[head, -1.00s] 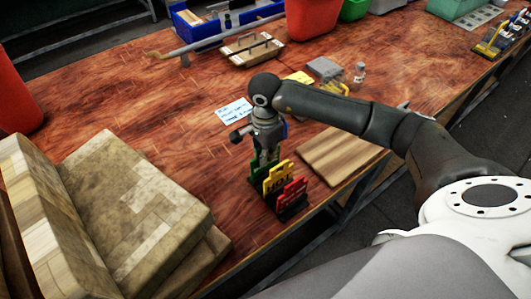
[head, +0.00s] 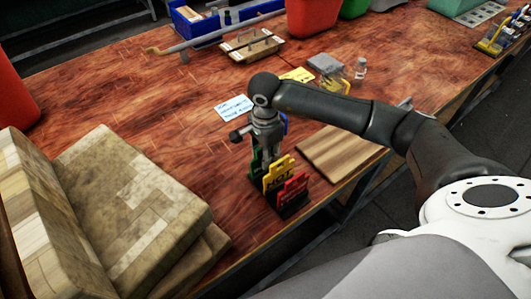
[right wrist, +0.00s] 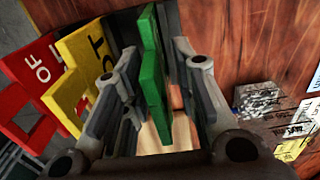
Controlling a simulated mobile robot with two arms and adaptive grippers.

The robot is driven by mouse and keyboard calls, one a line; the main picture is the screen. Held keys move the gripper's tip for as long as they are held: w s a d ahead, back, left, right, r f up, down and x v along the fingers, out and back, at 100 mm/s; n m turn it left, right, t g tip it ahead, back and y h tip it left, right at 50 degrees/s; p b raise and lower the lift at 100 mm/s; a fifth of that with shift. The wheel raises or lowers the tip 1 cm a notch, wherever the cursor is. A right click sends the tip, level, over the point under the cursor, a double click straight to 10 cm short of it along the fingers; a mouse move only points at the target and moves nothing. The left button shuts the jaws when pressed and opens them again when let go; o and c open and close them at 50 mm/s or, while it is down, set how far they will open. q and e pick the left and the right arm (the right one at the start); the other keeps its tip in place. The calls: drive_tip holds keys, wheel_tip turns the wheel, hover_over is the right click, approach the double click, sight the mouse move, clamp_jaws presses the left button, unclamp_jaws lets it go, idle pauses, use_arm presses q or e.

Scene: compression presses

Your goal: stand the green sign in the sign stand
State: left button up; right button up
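The green sign (right wrist: 152,80) stands upright between the two fingers of my right gripper (right wrist: 157,62). The fingers are apart, with a gap seen on each side of the sign, so the gripper looks open around it. In the head view the green sign (head: 255,164) is at the left end of the black sign stand (head: 293,208), partly hidden by my right gripper (head: 268,158). Its foot in the stand is hidden. A yellow sign (head: 277,176) and a red sign (head: 293,189) stand beside it in the stand. My left gripper is not in view.
A wooden board (head: 342,150) lies right of the stand. Stacked patterned blocks (head: 130,200) fill the table's left front. A paper card (head: 234,107) lies behind the gripper. The tabletop (head: 130,100) left of the gripper is mostly clear.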

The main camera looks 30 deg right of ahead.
drive_tip(key=shift+r, duration=0.15)
wheel_tip(320, 180, up, 12)
drive_tip(key=shift+f, duration=0.1)
idle(0.5)
drive_tip(key=shift+f, duration=0.1)
idle(0.4)
